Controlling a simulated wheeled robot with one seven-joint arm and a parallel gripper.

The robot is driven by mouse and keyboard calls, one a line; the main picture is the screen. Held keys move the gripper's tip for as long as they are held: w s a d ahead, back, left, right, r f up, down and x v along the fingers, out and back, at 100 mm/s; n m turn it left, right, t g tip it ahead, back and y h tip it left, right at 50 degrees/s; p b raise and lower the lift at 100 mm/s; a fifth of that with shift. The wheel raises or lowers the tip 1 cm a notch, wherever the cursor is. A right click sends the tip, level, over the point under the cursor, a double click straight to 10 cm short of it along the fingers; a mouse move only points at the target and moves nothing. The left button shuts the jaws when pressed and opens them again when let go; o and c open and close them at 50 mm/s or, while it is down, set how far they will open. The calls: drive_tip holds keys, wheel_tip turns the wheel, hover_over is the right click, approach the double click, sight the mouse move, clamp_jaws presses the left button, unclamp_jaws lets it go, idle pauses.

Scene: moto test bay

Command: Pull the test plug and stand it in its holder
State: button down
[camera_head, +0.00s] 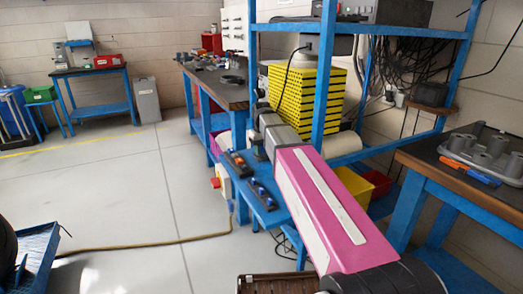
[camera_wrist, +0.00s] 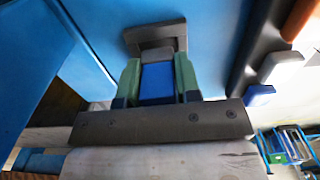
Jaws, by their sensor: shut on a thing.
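In the wrist view my gripper (camera_wrist: 158,78) has its green fingers closed on the sides of a blue block (camera_wrist: 157,88), which appears to be the test plug. A grey part of it points away from me, toward a dark grey bracket (camera_wrist: 155,35) on a blue surface. I cannot tell whether the plug is still seated there or clear of it.
A narrow blue shelf (camera_head: 270,215) carries dark strips with orange and blue pieces (camera_head: 262,194). Orange and blue pens (camera_head: 477,174) lie on the right bench. A blue rack (camera_head: 325,75) with yellow-black boxes stands behind my arm. A hose (camera_head: 150,245) crosses otherwise open floor at left.

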drive_tip(key=shift+f, duration=0.4)
drive_tip(key=c, duration=0.7)
unclamp_jaws()
drive_tip(key=shift+c, duration=0.2)
wheel_tip(320, 180, up, 10)
drive_tip(key=shift+f, duration=0.1)
drive_tip(key=shift+r, duration=0.5)
